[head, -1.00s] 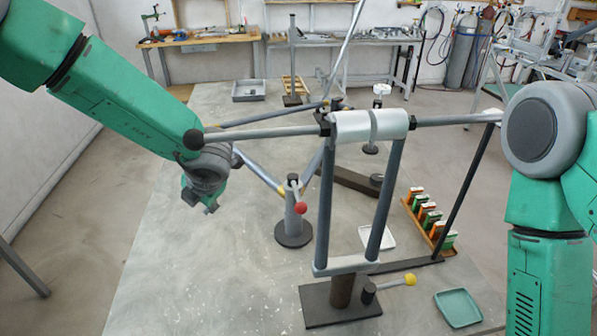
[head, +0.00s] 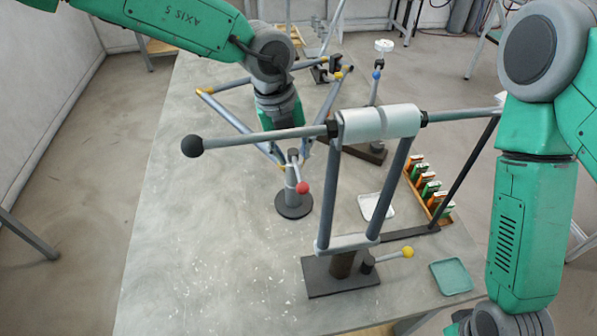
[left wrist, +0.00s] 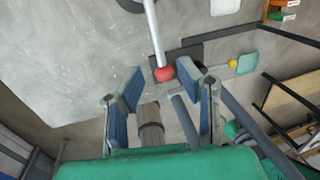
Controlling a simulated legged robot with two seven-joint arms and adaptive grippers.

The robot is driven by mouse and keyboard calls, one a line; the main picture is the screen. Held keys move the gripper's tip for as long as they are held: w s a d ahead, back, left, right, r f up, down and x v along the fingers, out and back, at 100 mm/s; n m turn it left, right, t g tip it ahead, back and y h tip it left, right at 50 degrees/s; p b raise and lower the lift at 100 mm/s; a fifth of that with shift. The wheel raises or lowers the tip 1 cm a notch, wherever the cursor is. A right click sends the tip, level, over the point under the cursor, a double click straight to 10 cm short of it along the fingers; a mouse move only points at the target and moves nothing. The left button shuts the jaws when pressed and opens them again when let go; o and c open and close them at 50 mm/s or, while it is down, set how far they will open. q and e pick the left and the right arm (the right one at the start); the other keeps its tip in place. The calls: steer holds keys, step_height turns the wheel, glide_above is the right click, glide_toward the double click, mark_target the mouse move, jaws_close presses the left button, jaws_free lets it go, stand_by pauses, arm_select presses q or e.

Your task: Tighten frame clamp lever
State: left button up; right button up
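A lever with a red ball end (head: 303,187) sits on a grey post with a round dark base (head: 293,204) in the head view. A second lever with a yellow ball (head: 407,252) sits low on the dark base plate (head: 330,284). My left gripper (head: 286,152) points down over the red-ball lever, its fingers partly hidden by the bar in front. In the left wrist view its two blue fingers (left wrist: 162,82) are spread apart. The red ball (left wrist: 164,73) shows between and just beyond the tips, with no clear contact. My right gripper is below the head view's edge.
A stand with a white cylinder (head: 378,123) and a long bar ending in a black ball (head: 192,146) rises in front of my left gripper. Grey tubes with yellow joints (head: 207,90) lie behind. Trays and a rack (head: 429,190) stand right. The table's left side is clear.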

mark_target(299, 174)
arm_select(q)
steer(key=f+b, duration=0.2)
steer(key=f, duration=0.1)
steer(key=d+f+b, duration=0.1)
steer(key=f, duration=0.1)
steer(key=shift+w+f, duration=0.15)
steer(key=shift+w, duration=0.15)
steer(key=shift+d+f+b, duration=0.1)
steer(key=shift+f+b, duration=0.8)
steer(key=shift+b, duration=0.05)
steer(key=shift+r, duration=0.1)
jaws_close()
